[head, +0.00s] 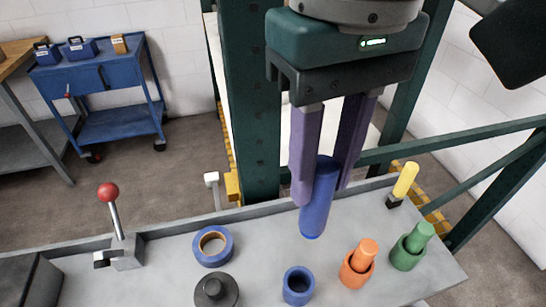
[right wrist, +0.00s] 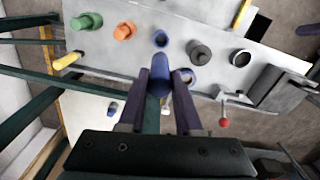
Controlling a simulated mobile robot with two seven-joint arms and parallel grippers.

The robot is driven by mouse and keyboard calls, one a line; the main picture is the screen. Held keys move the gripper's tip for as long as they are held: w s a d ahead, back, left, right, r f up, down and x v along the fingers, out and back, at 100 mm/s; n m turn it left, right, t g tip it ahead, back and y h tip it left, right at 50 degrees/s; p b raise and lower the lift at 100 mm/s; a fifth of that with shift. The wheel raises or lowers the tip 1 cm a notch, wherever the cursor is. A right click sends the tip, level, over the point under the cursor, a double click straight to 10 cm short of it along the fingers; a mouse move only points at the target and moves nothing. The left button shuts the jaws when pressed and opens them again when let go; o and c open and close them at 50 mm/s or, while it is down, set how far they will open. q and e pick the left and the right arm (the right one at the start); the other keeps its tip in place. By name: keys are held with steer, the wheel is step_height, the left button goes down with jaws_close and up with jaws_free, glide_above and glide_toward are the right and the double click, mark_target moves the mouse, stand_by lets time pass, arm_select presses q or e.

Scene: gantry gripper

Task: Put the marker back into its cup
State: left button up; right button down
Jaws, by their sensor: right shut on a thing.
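A blue marker (head: 318,203) hangs roughly upright, slightly tilted, between the two purple fingers of my right gripper (head: 322,192), which is shut on it. It also shows end-on between the fingers in the right wrist view (right wrist: 160,76). Its lower end appears above the grey tabletop; the exact gap is hard to tell. The blue cup (head: 298,287) stands open and empty on the table, nearer the front than the marker and slightly left of it. In the right wrist view the blue cup (right wrist: 160,38) lies beyond the marker's end. My left gripper is not in view.
Right of the blue cup stand an orange cup (head: 351,275) and a green cup (head: 403,257), each holding a marker. A blue tape roll (head: 213,260), a dark round weight (head: 216,294) and a red-knobbed lever (head: 112,215) are left. A yellow-handled item (head: 405,180) is by the back edge.

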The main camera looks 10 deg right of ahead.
steer(key=shift+a+f+b, duration=0.1)
steer(key=shift+f+b, duration=0.85)
steer(key=shift+f, duration=8.5)
steer(key=c, duration=0.6)
jaws_free()
